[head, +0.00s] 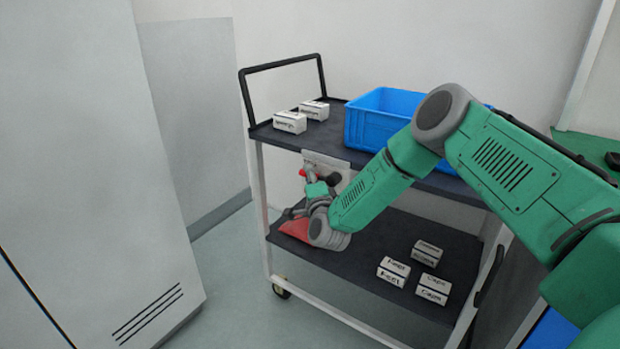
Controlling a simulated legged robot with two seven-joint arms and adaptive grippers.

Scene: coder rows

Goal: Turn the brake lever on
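A two-shelf cart (300,137) stands in the middle of the head view. A pale plate (340,161) hangs under its top shelf on the front side. Small red and black parts show at this plate; the black knob-like part (333,180) is at its lower right. Which part is the brake lever I cannot tell, as my gripper covers much of it. My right gripper (311,180) reaches in from the right, right in front of the plate. Its fingers are small and partly hidden, so its opening and any contact are unclear. My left gripper is out of view.
A blue crate (376,128) and two white boxes (290,122) stand on the top shelf. The lower shelf holds several white boxes (393,271) and a red item (296,229) beside my wrist. A grey cabinet (80,150) stands at left, with clear floor between.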

